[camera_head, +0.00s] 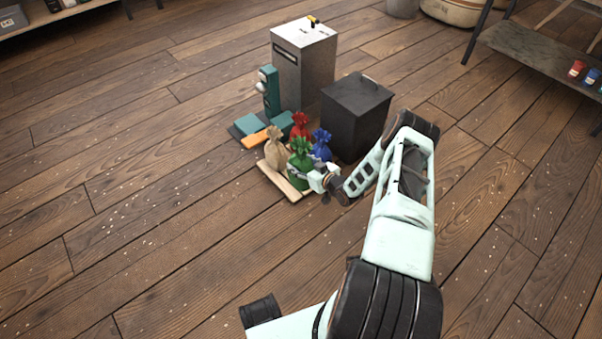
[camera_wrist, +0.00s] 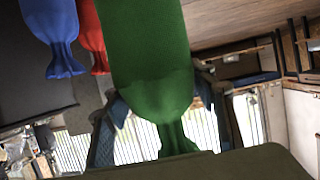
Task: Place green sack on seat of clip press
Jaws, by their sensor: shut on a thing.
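The green sack (camera_head: 300,172) has a tied, leafy-looking neck and is at the front of a light wooden pallet (camera_head: 276,181). My gripper (camera_head: 312,178) reaches it from the right and is shut on it. In the wrist view, which looks upside down, the green sack (camera_wrist: 150,50) fills the middle between my fingers (camera_wrist: 163,125). I cannot tell whether the sack still touches the pallet. The clip press (camera_head: 268,92) seems to be the teal upright machine behind the sacks, with teal and orange low parts (camera_head: 262,138) at its foot. Its seat is not clear.
A tan sack (camera_head: 276,146), a red sack (camera_head: 300,124) and a blue sack (camera_head: 321,146) stand close around the green one. A dark box (camera_head: 357,112) and a tall grey cabinet (camera_head: 303,68) stand behind. The wooden floor (camera_head: 130,210) is free at left.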

